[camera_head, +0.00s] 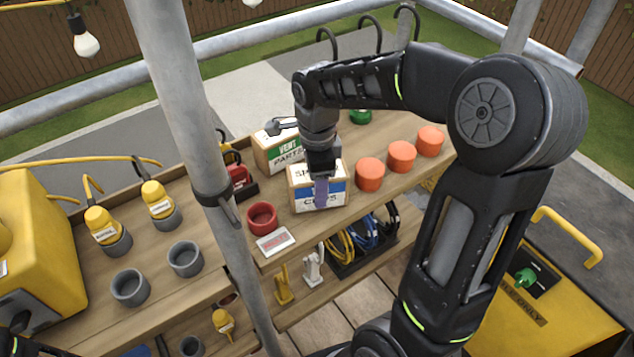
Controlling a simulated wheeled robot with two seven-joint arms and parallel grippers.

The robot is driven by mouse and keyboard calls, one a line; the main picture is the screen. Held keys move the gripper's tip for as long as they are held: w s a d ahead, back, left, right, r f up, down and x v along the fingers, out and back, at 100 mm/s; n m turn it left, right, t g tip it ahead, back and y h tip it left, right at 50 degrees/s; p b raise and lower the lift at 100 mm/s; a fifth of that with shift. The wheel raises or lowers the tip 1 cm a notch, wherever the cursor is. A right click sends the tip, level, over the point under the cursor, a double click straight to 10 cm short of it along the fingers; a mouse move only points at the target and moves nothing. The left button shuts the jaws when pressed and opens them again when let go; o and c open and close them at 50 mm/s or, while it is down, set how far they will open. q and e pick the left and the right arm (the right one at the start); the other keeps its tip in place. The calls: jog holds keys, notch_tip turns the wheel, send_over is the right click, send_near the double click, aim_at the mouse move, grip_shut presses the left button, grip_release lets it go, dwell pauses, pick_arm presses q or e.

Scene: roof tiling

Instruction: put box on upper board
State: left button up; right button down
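A cardboard box with white lettering panels and a blue stripe (303,195) is at the front part of the upper wooden board (335,222). My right gripper (321,188) comes down over this box from above. The box's underside contact is not clear. A second box with a green "VENT" label (277,154) stands behind it to the left. My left gripper's fingers are not visible.
Several orange caps (370,174) stand to the right on the board. A red cup (262,217) and a small label plate (275,242) are to the left. A metal pole (190,110) crosses in front. Cable coils (365,235) lie below.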

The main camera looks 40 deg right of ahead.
jog(key=shift+f, duration=0.15)
jog(key=shift+c, duration=2.4)
grip_release()
notch_tip(320, 180, up, 12)
jog(key=shift+r+p, duration=0.2)
jog(key=shift+p, duration=0.1)
